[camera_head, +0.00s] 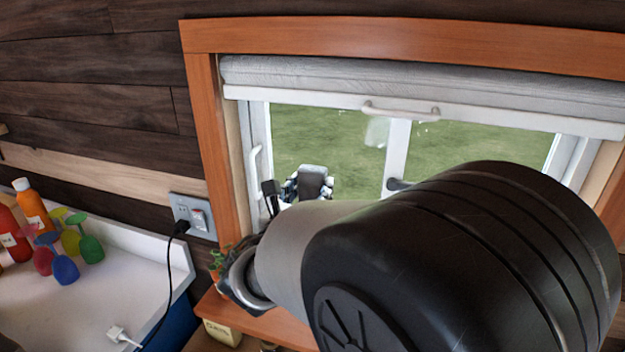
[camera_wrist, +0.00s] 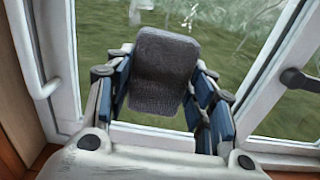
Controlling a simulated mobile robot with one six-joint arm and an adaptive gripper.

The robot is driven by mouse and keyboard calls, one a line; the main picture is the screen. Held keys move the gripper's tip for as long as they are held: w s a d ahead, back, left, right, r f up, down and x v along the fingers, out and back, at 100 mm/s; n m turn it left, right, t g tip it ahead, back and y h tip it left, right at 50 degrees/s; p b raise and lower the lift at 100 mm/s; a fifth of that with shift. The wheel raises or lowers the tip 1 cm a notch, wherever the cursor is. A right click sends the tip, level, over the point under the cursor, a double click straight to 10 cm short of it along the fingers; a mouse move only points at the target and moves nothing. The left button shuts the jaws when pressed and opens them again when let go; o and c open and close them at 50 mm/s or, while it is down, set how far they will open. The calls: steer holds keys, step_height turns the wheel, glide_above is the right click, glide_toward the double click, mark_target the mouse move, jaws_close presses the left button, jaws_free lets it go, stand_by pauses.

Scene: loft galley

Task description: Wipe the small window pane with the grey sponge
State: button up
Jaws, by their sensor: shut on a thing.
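The grey sponge (camera_wrist: 166,65) is a dark, rounded block held between the blue-padded fingers of my gripper (camera_wrist: 160,92). In the head view the sponge (camera_head: 312,182) is in front of the lower left part of the left window pane (camera_head: 320,135). My gripper (camera_head: 298,188) is shut on it. I cannot tell whether the sponge touches the glass. A whitish smear (camera_head: 377,131) shows at the upper right of this pane, and white marks (camera_wrist: 190,16) show above the sponge in the wrist view. My arm hides the pane's bottom edge.
A white handle (camera_head: 254,165) is on the left frame; a dark latch (camera_wrist: 296,78) is on the middle frame. A rolled blind (camera_head: 420,80) hangs above. A plant (camera_head: 217,262) stands by the sill. Bottles (camera_head: 33,207) and coloured glasses (camera_head: 66,268) stand on the left counter.

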mark_target(347, 177)
steer(key=shift+w+a+r+p, duration=0.1)
steer(key=shift+a+r+p, duration=0.25)
steer(key=shift+r, duration=0.2)
steer(key=shift+w+a+r+p, duration=0.1)
steer(key=shift+a+r+p, duration=0.1)
steer(key=shift+r+p, duration=0.3)
steer(key=shift+s+d+r+b, duration=0.1)
steer(key=shift+s+d+b, duration=0.45)
steer(key=shift+d, duration=0.75)
steer(key=shift+s+d+f+b, duration=0.1)
steer(key=shift+s+d+b, duration=0.4)
steer(key=shift+d, duration=0.85)
steer(key=shift+s+d+r+b, duration=0.1)
steer(key=shift+s+d+b, duration=0.4)
steer(key=shift+d, duration=0.8)
steer(key=shift+w, duration=0.15)
steer(key=shift+a, duration=0.15)
steer(key=w+a+p, duration=0.1)
steer(key=w+a, duration=0.2)
steer(key=a, duration=0.7)
steer(key=shift+w+p, duration=0.3)
steer(key=shift+p, duration=0.05)
